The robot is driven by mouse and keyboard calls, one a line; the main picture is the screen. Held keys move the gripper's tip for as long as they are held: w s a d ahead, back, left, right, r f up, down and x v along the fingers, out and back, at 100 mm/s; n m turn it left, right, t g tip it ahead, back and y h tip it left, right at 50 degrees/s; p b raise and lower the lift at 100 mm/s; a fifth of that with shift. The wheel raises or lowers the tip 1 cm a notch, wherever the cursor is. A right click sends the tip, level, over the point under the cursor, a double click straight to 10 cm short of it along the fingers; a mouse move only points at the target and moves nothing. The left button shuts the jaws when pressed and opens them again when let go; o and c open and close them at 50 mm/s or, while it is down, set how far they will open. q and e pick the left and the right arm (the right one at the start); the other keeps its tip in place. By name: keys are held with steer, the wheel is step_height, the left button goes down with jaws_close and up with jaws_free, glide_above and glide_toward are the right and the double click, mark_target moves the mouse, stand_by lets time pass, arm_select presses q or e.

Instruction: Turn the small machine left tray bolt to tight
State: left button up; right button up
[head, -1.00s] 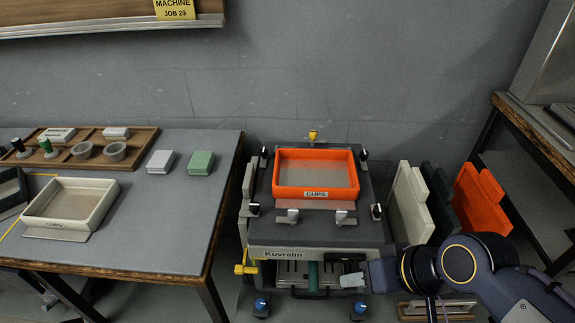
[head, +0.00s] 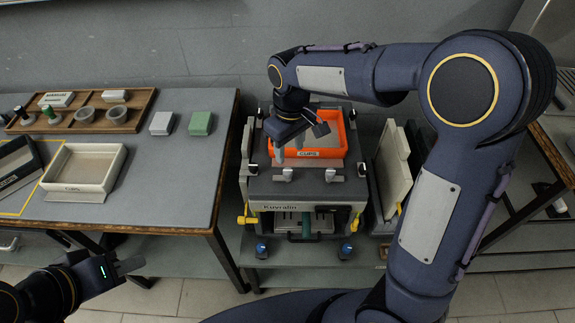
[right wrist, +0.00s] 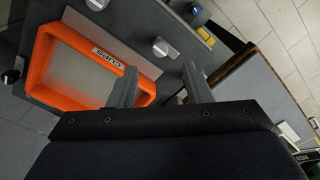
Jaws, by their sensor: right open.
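The small machine (head: 265,190), marked Kuvralin, stands on a low stand with an orange tray (head: 345,155) on top. The left tray bolt (head: 287,174), a pale knob, sits in front of the tray's left part; it also shows in the right wrist view (right wrist: 160,47). The right tray bolt (head: 330,174) sits beside it. My right gripper (head: 288,152) is open and empty above the tray's front left, pointing down. In the right wrist view its fingertips (right wrist: 160,72) lie either side of the left bolt's line, apart from it. My left gripper (head: 142,270) is low at the left, its jaws unclear.
A table (head: 160,215) with a cream tray (head: 108,180), a wooden rack and two small blocks stands left of the machine. Upright panels (head: 395,170) stand right of it. My right arm crosses above the machine's right side and hides part of its back.

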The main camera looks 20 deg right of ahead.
mark_target(288, 171)
steer(key=shift+w+a+f, duration=0.15)
steer(key=shift+w+f, duration=0.05)
steer(key=shift+f, duration=0.45)
step_height(288, 171, down, 7)
steer(key=shift+r, duration=0.1)
steer(key=shift+c, duration=0.5)
jaws_close()
